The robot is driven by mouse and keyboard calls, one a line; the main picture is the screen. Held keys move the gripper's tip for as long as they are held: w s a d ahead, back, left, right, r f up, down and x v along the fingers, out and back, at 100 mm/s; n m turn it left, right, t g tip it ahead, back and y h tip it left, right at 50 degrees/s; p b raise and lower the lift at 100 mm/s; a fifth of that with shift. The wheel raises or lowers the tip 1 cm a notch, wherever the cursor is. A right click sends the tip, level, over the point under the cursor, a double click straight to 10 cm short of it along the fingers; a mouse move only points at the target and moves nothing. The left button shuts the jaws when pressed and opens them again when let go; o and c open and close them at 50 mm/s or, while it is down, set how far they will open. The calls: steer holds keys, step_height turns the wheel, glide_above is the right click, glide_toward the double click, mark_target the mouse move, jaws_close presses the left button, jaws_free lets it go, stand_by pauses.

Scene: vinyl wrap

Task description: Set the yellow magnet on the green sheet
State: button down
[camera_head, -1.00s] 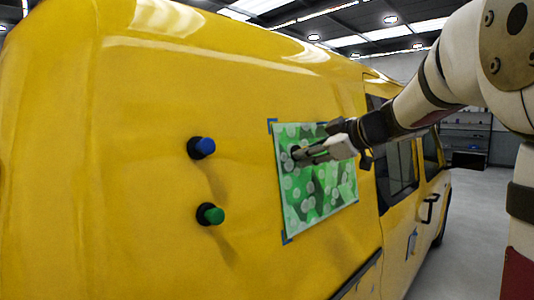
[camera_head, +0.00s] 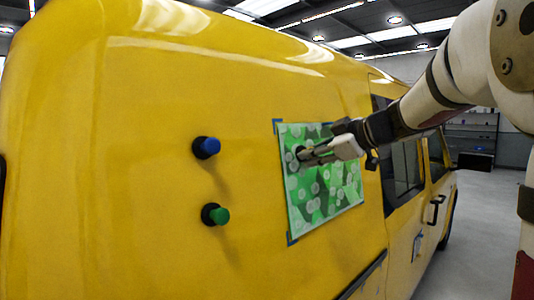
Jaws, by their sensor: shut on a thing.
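The green sheet (camera_head: 325,197), patterned with pale round spots, lies flat on the side of the yellow van, with blue tape at its corners. My gripper (camera_head: 305,156) reaches in from the right, its fingertips over the upper left part of the sheet. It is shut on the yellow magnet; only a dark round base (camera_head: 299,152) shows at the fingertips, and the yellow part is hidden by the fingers. The base appears to be at the sheet's surface, but I cannot tell whether it touches.
A blue magnet (camera_head: 208,147) and a green magnet (camera_head: 217,215) with dark bases stick out from the van panel (camera_head: 130,190), left of the sheet. The van's windows and door handle (camera_head: 434,208) lie to the right. The panel below the sheet is clear.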

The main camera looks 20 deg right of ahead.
steer(key=c, duration=1.3)
jaws_free()
steer(key=shift+w+a+f, duration=0.1)
steer(key=v, duration=1.2)
steer(key=s+a+f+m+g, duration=0.2)
steer(key=a+f, duration=0.3)
steer(key=a, duration=0.3)
steer(key=s+a+f+m+g, duration=0.2)
steer(key=s+a+f+g, duration=0.1)
steer(key=a+f, duration=0.3)
steer(key=s+a+f+m+g+h, duration=0.2)
steer(key=s+a+f+m, duration=0.3)
steer(key=s+a+f, duration=0.3)
steer(key=s+f+h, duration=0.1)
steer(key=s+f, duration=0.2)
steer(key=f, duration=0.1)
steer(key=shift+s+g, duration=0.3)
steer(key=shift+g, duration=0.1)
